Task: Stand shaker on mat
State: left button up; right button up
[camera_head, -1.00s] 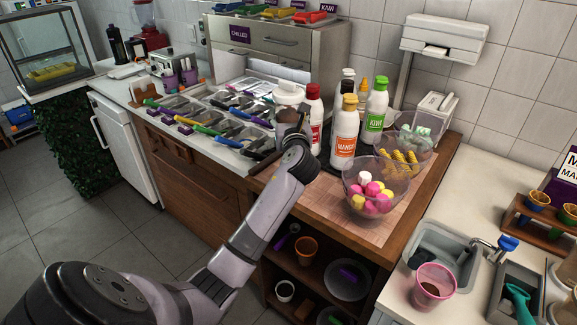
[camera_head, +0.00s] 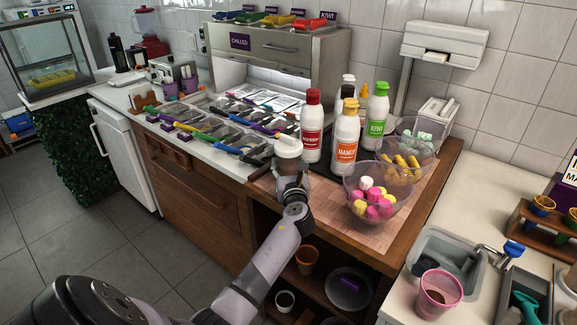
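The shaker (camera_head: 289,148) has a white lid and stands upright at the end of my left arm, near the left edge of the wooden counter. My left gripper (camera_head: 290,172) is around its lower body and seems shut on it; the fingers are hard to make out. I cannot tell whether the shaker's base touches the counter. A dark mat (camera_head: 350,172) lies under the sauce bottles, to the right of the shaker. My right gripper is not in view.
Red (camera_head: 312,128), orange-labelled (camera_head: 345,135) and green (camera_head: 376,118) bottles stand right of the shaker. A glass bowl of pink, yellow and white sweets (camera_head: 375,195) is at the front right. A tiled, pinkish surface (camera_head: 335,212) is bare in front. Topping trays (camera_head: 225,128) lie left.

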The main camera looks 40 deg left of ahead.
pick_arm(q)
jog(key=shift+r, duration=0.1)
jog(key=shift+f, duration=0.2)
jog(key=o, duration=1.4)
jog(key=shift+r, duration=0.15)
jog(key=v, duration=1.2)
jog(key=shift+r, duration=0.1)
